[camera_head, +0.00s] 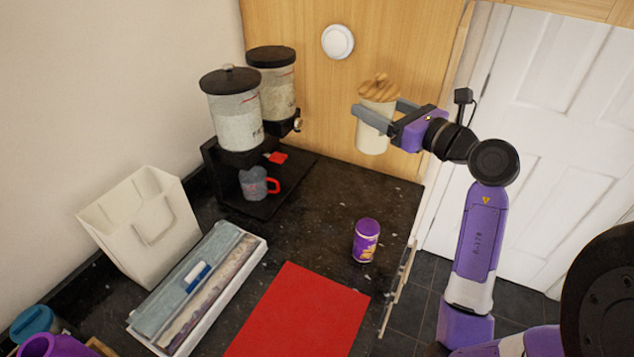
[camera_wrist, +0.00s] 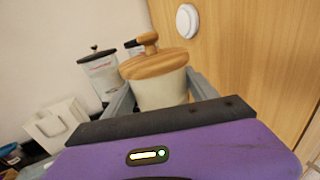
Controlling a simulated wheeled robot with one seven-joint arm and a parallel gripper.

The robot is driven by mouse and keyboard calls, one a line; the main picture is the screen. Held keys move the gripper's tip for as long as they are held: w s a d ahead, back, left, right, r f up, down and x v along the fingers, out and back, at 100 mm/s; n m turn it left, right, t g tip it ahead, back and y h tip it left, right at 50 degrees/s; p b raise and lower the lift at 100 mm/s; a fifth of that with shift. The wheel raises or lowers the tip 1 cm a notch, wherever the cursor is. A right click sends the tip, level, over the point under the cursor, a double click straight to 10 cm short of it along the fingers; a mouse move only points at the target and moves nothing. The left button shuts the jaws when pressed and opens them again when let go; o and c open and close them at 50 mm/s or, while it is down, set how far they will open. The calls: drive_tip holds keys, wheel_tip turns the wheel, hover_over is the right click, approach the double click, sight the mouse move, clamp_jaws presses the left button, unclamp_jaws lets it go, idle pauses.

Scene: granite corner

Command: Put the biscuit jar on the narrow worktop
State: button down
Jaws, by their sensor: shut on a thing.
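The biscuit jar (camera_head: 373,138) is cream with a wooden knobbed lid. My gripper (camera_head: 376,115) is shut on it, one finger on each side, and holds it upright in the air above the back right of the dark worktop (camera_head: 330,200). The jar also shows in the wrist view (camera_wrist: 158,92) between the grey fingers (camera_wrist: 158,100). The jar's base shows in the head view, clear of the worktop. Which surface counts as the narrow worktop, I cannot tell from these views.
A double cereal dispenser (camera_head: 234,115) stands at the back left, with a grey and red mug (camera_head: 253,184) beneath. A purple can (camera_head: 366,241) stands near the right edge. A red mat (camera_head: 302,315), a long box (camera_head: 255,255) and a white holder (camera_head: 120,215) occupy the front and left.

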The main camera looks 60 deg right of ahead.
wheel_tip(320, 180, down, 19)
drive_tip(key=b, duration=0.1)
idle(0.5)
drive_tip(key=shift+f, duration=0.15)
drive_tip(key=shift+f+b, duration=0.25)
drive_tip(key=shift+b, duration=0.05)
drive_tip(key=shift+c, duration=1.2)
unclamp_jaws()
drive_tip(key=b+v, duration=0.2)
drive_tip(key=v, duration=1)
drive_tip(key=shift+r, duration=0.3)
